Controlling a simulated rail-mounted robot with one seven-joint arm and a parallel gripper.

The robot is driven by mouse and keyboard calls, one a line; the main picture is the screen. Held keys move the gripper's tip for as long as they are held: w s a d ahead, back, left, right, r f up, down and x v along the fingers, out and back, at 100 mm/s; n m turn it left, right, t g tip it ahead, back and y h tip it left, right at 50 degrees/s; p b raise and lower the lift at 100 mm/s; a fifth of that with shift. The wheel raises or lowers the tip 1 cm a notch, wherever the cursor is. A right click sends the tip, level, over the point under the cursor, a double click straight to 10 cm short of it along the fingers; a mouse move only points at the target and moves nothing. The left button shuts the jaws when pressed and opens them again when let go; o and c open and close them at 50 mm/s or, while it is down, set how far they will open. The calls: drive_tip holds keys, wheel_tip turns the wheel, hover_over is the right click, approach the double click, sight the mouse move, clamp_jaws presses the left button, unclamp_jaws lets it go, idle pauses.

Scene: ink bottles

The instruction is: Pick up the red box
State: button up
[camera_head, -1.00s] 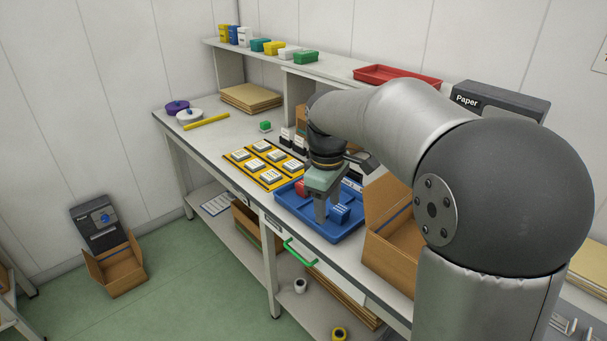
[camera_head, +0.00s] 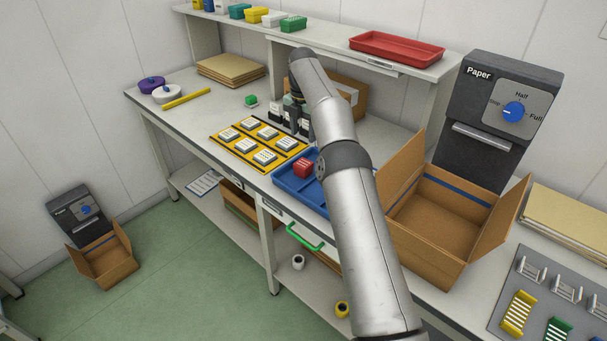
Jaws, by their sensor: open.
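The red box (camera_head: 302,168) is a small cube with pale marks on its top. It sits in the blue tray (camera_head: 293,189), near the tray's back left. My gripper (camera_head: 292,121) is behind the red box, over the bottles at the back of the yellow mat, apart from the box. Its jaws are open, and the fingertips are small and partly lost among the bottles. My arm hides the right part of the tray, so the blue box is not visible now.
A yellow mat (camera_head: 243,158) with several white-topped blocks lies left of the tray. An open cardboard box (camera_head: 432,267) stands to the right, before a black paper dispenser (camera_head: 480,170). A red tray (camera_head: 397,47) is on the shelf.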

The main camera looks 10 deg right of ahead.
sight(303, 163)
wheel_tip(303, 163, down, 8)
drive_tip(key=shift+f+b, duration=0.1)
drive_tip(key=shift+b, duration=0.3)
drive_tip(key=shift+f+p, duration=0.45)
drive_tip(key=shift+f, duration=2.15)
drive_tip(key=c, duration=0.6)
